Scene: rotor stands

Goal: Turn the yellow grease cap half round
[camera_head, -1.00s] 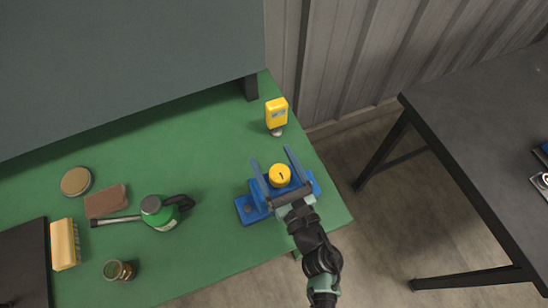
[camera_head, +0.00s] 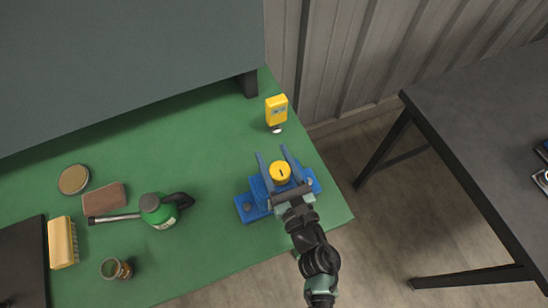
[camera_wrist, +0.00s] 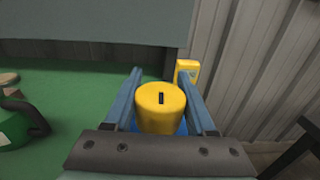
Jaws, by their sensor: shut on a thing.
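The yellow grease cap (camera_head: 280,173) sits on top of the blue stand (camera_head: 244,211) near the right edge of the green table. Its top carries a short dark mark, which in the wrist view runs nearly up and down on the cap (camera_wrist: 160,108). My gripper (camera_head: 275,158) is shut on the cap, with one blue finger along each side. The wrist view shows my gripper (camera_wrist: 161,82) with its fingers reaching past the cap. The lower part of the cap and much of the stand are hidden behind my gripper in the wrist view.
A yellow device (camera_head: 276,110) stands behind the stand. A green oil can (camera_head: 157,211), a brown block (camera_head: 103,198), a brush (camera_head: 63,242), a round lid (camera_head: 74,180) and a jar (camera_head: 114,268) are at the left. A dark table (camera_head: 480,130) stands across a gap at right.

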